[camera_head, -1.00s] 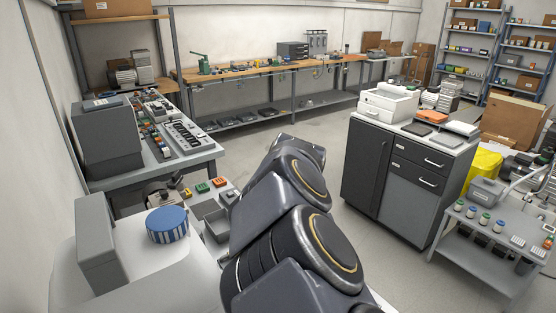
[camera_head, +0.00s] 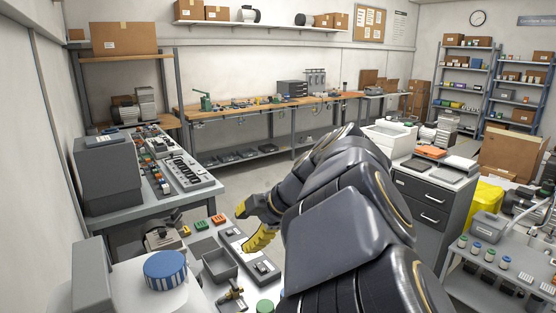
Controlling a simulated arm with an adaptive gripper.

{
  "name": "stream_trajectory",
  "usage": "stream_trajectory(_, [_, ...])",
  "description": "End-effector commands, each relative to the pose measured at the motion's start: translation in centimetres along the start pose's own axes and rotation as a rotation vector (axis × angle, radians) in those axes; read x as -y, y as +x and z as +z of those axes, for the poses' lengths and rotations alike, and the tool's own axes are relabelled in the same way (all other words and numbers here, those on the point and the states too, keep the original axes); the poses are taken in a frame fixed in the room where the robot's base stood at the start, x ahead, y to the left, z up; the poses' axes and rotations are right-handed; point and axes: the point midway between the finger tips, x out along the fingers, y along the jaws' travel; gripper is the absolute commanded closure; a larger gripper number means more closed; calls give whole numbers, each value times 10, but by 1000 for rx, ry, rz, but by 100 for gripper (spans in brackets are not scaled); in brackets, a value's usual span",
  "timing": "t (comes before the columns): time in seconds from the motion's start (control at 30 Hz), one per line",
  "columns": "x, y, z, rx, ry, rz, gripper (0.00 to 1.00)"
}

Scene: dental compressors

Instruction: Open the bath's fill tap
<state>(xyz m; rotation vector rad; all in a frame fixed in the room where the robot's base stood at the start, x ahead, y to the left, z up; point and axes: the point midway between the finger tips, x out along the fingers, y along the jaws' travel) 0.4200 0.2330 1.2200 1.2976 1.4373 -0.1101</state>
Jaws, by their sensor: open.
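A small brass fitting with a dark part, which looks like a tap (camera_head: 232,293), is at the bottom of the picture on the near bench. It is partly cut by the frame edge, and I cannot tell its handle position. A grey open-topped box (camera_head: 220,266) sits just behind it; I cannot tell whether this is the bath. My gripper (camera_head: 250,223), dark with yellow fingers, is open above the bench, behind and to the right of the fitting. It touches neither one as far as I can see. My arm hides part of the bench on the right.
A blue-striped round cap (camera_head: 166,270) stands on a white unit at the lower left. A green round knob (camera_head: 265,306) is at the bottom edge. Green and orange blocks (camera_head: 218,220) lie behind the box. A bench with a control panel (camera_head: 180,172) stands at the left.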

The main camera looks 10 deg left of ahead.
Motion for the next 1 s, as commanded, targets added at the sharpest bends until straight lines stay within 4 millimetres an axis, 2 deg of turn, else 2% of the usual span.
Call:
stream_trajectory(0.2, [-36, -23, 8, 31, 37, 194, 57])
stream_trajectory(0.5, [-75, -61, 24, 84, 103, 427, 57])
stream_trajectory(0.73, [-88, -79, 33, 112, 137, 522, 57])
stream_trajectory(1.0, [-91, -83, 34, 117, 145, 541, 57])
